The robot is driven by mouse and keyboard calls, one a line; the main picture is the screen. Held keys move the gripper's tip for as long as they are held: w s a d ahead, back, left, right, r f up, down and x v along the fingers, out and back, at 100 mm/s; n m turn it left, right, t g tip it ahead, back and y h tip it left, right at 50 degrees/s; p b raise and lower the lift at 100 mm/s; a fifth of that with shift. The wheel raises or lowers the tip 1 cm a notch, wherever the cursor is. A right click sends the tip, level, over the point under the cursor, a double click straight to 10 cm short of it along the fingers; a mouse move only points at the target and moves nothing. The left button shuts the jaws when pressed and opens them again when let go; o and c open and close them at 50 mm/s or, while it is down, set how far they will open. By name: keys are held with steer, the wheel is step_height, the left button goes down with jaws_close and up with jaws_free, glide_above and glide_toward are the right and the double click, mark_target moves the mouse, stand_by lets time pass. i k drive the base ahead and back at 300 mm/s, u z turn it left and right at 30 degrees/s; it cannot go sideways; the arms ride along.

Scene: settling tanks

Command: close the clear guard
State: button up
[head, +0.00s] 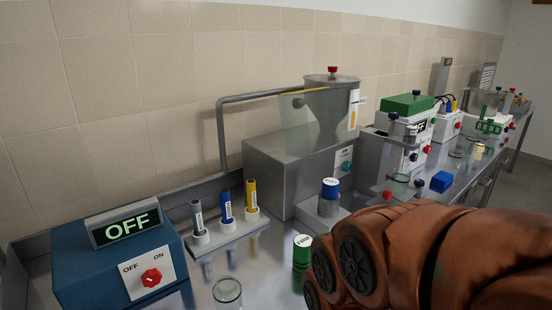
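The clear guard (296,125) is a see-through pane with a yellow strip along its top edge. It stands upright above the grey machine (270,165), beside the left of the grey hopper (334,110) with a red knob on its lid. I cannot tell how the guard is hinged. My brown arm fills the lower right of the head view and hides part of the bench. The fingers of my gripper do not show.
A blue box (85,265) with an OFF display stands at left. A rack (228,235) holds grey, blue and yellow tubes. More equipment lines the bench at right.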

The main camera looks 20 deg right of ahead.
mark_target(298, 104)
steer(key=u, duration=0.05)
steer(key=k, duration=0.55)
steer(key=z, duration=0.35)
steer(key=i, duration=0.65)
steer(key=u, duration=0.75)
steer(key=i, duration=0.45)
steer(key=u, duration=0.4)
